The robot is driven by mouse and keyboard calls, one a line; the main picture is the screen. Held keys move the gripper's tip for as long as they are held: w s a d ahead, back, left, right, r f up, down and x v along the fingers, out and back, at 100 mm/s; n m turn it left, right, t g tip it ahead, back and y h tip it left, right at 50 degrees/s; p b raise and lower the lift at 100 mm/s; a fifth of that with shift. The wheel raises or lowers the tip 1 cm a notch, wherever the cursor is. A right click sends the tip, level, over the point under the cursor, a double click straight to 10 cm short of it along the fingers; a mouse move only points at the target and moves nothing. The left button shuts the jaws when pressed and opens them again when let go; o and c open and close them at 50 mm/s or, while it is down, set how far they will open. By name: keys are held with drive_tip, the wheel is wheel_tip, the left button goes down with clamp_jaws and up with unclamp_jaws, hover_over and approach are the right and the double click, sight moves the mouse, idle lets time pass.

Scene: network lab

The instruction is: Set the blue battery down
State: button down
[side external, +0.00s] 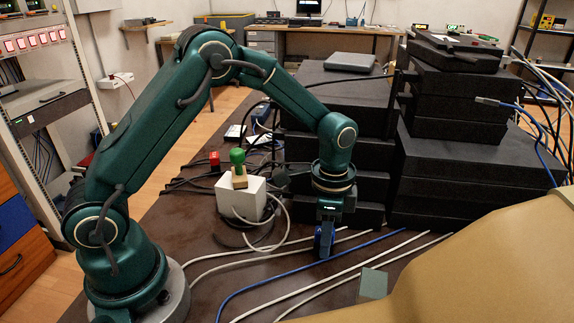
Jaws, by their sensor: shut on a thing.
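My gripper (328,214) points down over the dark brown table (190,224), in front of the stacked black blocks. It is shut on the blue battery (324,241), a small dark blue block held upright below the jaws. The battery's lower end is very close to the table top, by the blue cable. I cannot tell whether it touches the table. Part of the battery is hidden by the jaws.
Stacked black blocks (450,150) stand behind and right. A white box (241,197) carries a green-knobbed object (238,168). A blue cable (270,281) and white cables cross the table. A grey-green square (373,284) lies near a large tan object (490,262).

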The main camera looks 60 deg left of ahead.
drive_tip(key=shift+f, duration=0.2)
drive_tip(key=c, duration=0.6)
unclamp_jaws()
drive_tip(key=shift+c, duration=0.2)
wheel_tip(320, 180, up, 11)
drive_tip(key=shift+w+r, duration=0.1)
drive_tip(key=shift+r, duration=0.6)
drive_tip(key=s+a+r+n+t, duration=0.1)
drive_tip(key=s+n, duration=0.3)
drive_tip(key=s, duration=0.4)
drive_tip(key=s+a+r+n+t, duration=0.1)
drive_tip(key=s+a+n+t, duration=0.1)
drive_tip(key=s+n+t, duration=0.2)
drive_tip(key=shift+s+a+r+n+t, duration=0.15)
drive_tip(key=shift+s+r+n+t, duration=0.25)
drive_tip(key=shift+s, duration=1.45)
